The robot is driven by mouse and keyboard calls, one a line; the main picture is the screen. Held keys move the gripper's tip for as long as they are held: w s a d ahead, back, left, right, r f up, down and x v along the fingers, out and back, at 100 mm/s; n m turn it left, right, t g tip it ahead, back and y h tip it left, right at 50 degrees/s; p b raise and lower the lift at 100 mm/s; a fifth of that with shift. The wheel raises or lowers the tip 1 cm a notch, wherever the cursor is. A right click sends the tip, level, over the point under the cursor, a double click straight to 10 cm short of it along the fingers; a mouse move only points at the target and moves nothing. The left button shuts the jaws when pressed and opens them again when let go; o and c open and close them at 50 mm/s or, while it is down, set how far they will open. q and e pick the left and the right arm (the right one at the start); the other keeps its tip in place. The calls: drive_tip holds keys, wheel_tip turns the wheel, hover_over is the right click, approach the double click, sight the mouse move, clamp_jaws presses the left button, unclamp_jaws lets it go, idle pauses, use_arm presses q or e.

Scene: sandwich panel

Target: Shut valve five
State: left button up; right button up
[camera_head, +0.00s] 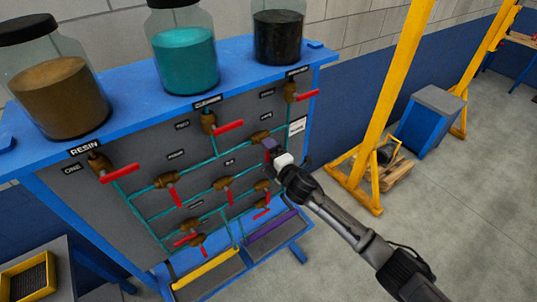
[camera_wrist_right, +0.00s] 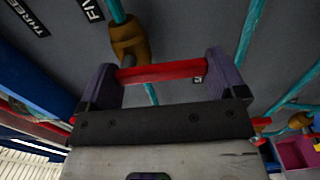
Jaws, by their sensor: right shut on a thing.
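Valve five is a brass valve body (camera_head: 260,136) at the upper right of the grey panel, under a small label. In the right wrist view the brass body (camera_wrist_right: 128,38) sits on a teal pipe, near a label reading FIVE (camera_wrist_right: 92,9). Its red handle (camera_wrist_right: 160,71) runs crosswise to the pipe between my two purple-grey fingers. My right gripper (camera_head: 270,146) is at this valve and shut on the handle; it also shows in the right wrist view (camera_wrist_right: 166,80). In the head view the gripper hides most of the handle. My left gripper is not in view.
Several other red-handled valves, such as one below the teal jar (camera_head: 228,126), sit close by on the panel. Jars stand on the blue top shelf (camera_head: 130,121). A yellow frame (camera_head: 385,110) stands to the right. Grey floor (camera_head: 345,260) is clear in front.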

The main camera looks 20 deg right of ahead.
idle(0.4)
drive_tip(key=o, duration=1)
drive_tip(key=shift+s, duration=0.1)
drive_tip(key=s+d+b, duration=0.2)
drive_tip(key=s, duration=1.1)
drive_tip(key=shift+s+d, duration=0.2)
drive_tip(key=shift+d, duration=0.1)
